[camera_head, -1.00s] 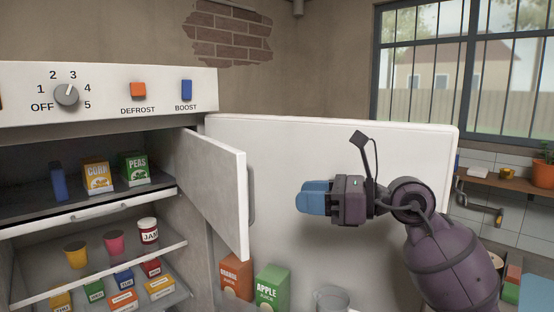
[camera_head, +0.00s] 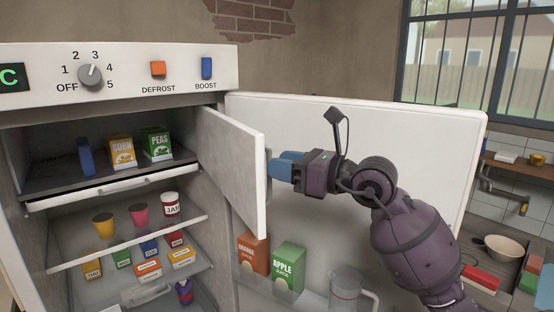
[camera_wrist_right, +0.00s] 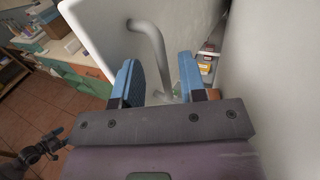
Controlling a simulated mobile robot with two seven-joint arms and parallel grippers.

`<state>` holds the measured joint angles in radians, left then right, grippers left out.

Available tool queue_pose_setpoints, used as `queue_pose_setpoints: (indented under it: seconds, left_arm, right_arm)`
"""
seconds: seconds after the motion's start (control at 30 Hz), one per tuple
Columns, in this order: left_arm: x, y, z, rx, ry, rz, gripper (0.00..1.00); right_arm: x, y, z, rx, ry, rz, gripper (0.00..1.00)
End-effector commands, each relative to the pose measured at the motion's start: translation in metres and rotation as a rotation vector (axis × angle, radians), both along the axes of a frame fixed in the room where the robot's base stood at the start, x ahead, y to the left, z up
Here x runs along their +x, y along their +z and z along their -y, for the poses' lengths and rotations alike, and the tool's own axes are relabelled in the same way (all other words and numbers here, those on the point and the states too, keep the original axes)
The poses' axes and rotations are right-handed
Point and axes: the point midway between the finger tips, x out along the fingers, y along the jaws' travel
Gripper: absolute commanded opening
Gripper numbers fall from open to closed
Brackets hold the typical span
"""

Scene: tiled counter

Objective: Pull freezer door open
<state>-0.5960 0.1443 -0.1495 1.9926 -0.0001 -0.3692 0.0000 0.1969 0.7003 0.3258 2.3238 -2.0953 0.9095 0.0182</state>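The freezer door (camera_head: 232,165) is the small grey inner door at the upper compartment, standing partly open and swung outward. Its grey handle (camera_head: 268,178) is on the outer face, mostly seen edge-on in the head view. My right gripper (camera_head: 276,166) is at this handle, its blue fingertips pointing left and partly overlapping it. In the right wrist view the two blue fingers (camera_wrist_right: 157,82) are spread apart. The curved handle bar (camera_wrist_right: 150,36) runs down into the gap between them; I cannot tell whether they touch it. My left gripper is not in the head view.
The large white fridge door (camera_head: 400,140) stands wide open behind my right arm. The freezer holds corn (camera_head: 122,152) and peas (camera_head: 157,146) boxes; shelves below hold cups, a jam jar and small boxes. Juice cartons (camera_head: 288,265) and a pitcher (camera_head: 345,288) stand at the fridge door's bottom.

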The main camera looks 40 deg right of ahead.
Motion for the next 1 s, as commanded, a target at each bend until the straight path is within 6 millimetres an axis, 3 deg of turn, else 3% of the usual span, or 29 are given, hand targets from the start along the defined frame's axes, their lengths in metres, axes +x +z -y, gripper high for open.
queue_pose_setpoints:
  seconds: [0.2, 0.5, 0.57, 0.77, 1.0]
  left_arm:
    - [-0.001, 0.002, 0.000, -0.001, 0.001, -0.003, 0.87]
    - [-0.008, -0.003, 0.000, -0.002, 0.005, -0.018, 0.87]
    - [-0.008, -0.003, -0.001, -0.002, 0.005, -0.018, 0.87]
    - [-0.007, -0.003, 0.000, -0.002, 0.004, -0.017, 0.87]
    - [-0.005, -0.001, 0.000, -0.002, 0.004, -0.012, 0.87]
  right_arm:
    - [0.014, 0.000, -0.007, -0.001, 0.000, 0.000, 0.38]
    - [0.016, 0.000, -0.008, -0.001, 0.000, 0.000, 0.38]
    - [0.016, 0.000, -0.008, -0.001, 0.000, 0.000, 0.32]
    - [0.016, 0.000, -0.008, -0.001, 0.000, 0.000, 0.01]
    - [0.016, 0.000, -0.008, -0.001, 0.000, 0.000, 0.00]
